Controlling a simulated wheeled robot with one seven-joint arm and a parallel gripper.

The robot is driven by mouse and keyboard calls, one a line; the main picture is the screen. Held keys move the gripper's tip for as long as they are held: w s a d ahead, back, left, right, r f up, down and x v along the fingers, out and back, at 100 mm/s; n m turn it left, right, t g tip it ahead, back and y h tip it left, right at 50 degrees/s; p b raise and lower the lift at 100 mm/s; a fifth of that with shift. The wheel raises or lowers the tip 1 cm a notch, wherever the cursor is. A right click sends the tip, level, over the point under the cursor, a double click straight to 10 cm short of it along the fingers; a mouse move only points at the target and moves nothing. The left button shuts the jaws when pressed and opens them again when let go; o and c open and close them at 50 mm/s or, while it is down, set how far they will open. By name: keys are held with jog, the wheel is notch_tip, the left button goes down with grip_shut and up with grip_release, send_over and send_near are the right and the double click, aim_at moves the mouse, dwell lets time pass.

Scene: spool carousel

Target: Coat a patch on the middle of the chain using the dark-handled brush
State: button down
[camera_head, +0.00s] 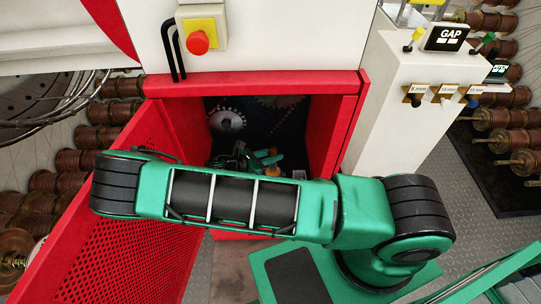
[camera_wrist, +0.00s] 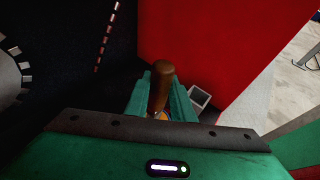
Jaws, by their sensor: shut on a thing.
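My gripper (camera_wrist: 164,92) is shut on a brown-handled brush (camera_wrist: 163,72). The handle stands up between the two green fingers in the wrist view; the bristles are hidden. In the head view my gripper is inside the open red cabinet, mostly hidden behind my arm. The chain (camera_wrist: 105,38) shows as a thin line of light reddish marks on the dark back wall, ahead and left of the brush. The brush is apart from it in the wrist view. The chain also shows, small, in the head view (camera_head: 289,109).
A toothed wheel (camera_wrist: 10,76) is at the left; a pale gear (camera_head: 228,119) shows in the head view. The red cabinet side wall (camera_wrist: 215,45) stands close on the right. A small grey open box (camera_wrist: 199,97) is beside the fingers. The perforated red door (camera_head: 130,215) stands open.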

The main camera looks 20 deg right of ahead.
aim_at(273, 148)
jog(key=shift+f, duration=0.55)
dwell(1.5)
jog(key=shift+r, duration=3.55)
jog(key=w+d+r+n+t+y, duration=0.2)
jog(key=w+r+n+t+y, duration=0.1)
jog(key=r, duration=0.3)
jog(key=w+d+r+n+t+y, duration=0.3)
jog(key=w+r+n+t, duration=0.1)
jog(key=r+n, duration=0.1)
jog(key=shift+w+d+r+n+t, duration=0.3)
jog(key=shift+w+d+r, duration=0.1)
jog(key=shift+r, duration=0.15)
jog(key=shift+s+a, duration=0.15)
